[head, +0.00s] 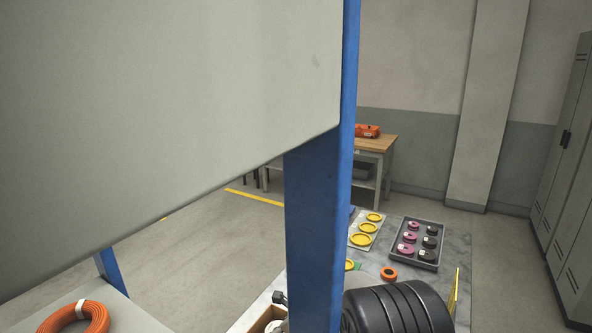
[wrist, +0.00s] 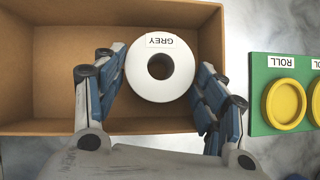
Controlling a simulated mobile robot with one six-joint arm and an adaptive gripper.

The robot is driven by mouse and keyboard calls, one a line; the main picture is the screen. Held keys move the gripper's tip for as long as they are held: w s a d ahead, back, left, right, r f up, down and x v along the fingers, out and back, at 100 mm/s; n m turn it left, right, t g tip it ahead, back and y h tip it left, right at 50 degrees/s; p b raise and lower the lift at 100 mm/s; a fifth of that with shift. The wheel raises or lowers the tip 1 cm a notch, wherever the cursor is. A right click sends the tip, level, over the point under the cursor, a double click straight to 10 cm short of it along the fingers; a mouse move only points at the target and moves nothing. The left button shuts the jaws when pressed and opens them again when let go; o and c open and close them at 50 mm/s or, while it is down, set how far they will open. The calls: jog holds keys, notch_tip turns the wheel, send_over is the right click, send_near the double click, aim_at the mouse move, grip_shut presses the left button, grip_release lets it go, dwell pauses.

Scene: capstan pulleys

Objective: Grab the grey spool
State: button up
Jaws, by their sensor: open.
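The grey spool (wrist: 162,84), a pale round spool with a central hole and a label reading GREY, sits in an open cardboard box (wrist: 55,128) in the wrist view. My gripper (wrist: 160,68) is open, with one blue-padded finger to the left of the spool and one to the right. The left finger looks very close to the spool's side; I cannot tell whether either finger touches it. In the head view only a corner of the box (head: 262,321) shows, and the spool is mostly or wholly hidden behind a blue post.
A green board with yellow rolls (wrist: 284,102) lies right of the box. In the head view, a grey tray (head: 424,225) holds pink and black spools, near an orange ring (head: 389,273). A blue post (head: 318,230) and large grey panel (head: 170,100) block much of the view.

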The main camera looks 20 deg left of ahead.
jog(key=shift+c, duration=0.4)
jog(key=c, duration=0.8)
jog(key=shift+c, duration=0.2)
